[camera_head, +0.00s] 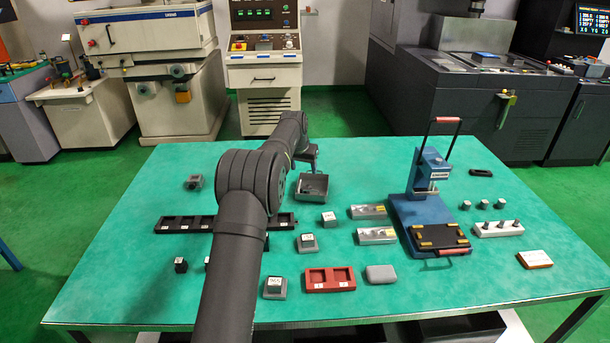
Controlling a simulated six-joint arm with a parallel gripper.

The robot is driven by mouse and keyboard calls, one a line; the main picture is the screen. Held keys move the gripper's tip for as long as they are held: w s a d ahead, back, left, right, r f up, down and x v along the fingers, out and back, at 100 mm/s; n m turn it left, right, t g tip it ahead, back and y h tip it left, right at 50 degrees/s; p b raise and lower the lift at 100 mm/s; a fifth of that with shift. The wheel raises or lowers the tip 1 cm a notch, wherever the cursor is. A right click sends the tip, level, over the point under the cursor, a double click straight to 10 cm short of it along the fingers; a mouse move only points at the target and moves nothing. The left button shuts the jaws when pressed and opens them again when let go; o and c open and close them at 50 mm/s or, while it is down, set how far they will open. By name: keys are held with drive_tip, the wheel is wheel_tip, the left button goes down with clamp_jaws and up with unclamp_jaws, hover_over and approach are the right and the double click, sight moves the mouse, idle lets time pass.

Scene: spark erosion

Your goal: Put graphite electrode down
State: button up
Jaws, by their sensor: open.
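My gripper (312,168) is small in view, at the far end of my arm. It is open, just above or at the back of a grey open box (301,194). Something dark lies in the box, too small to identify. A small black block with a white label (181,265), possibly a graphite electrode, stands at the front left. Another similar one is mostly hidden behind my arm. Labelled blocks on grey bases stand at the centre, such as this one (307,242) and this one (274,287). I cannot tell which is the task's electrode.
A long black slotted rack (184,224) passes behind my arm. A red two-pocket tray (330,279) and a grey rounded block (381,274) lie at the front. A blue press (425,208) with an upright handle stands on the right. The left table area is mostly clear.

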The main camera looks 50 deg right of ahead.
drive_tip(key=v, duration=0.2)
drive_tip(key=shift+a+r, duration=0.1)
drive_tip(key=shift+r, duration=0.2)
drive_tip(key=shift+f, duration=0.1)
drive_tip(key=x, duration=1.2)
drive_tip(key=shift+f, duration=0.25)
wheel_tip(320, 180, up, 3)
drive_tip(key=shift+f, duration=0.25)
drive_tip(key=shift+r, duration=0.35)
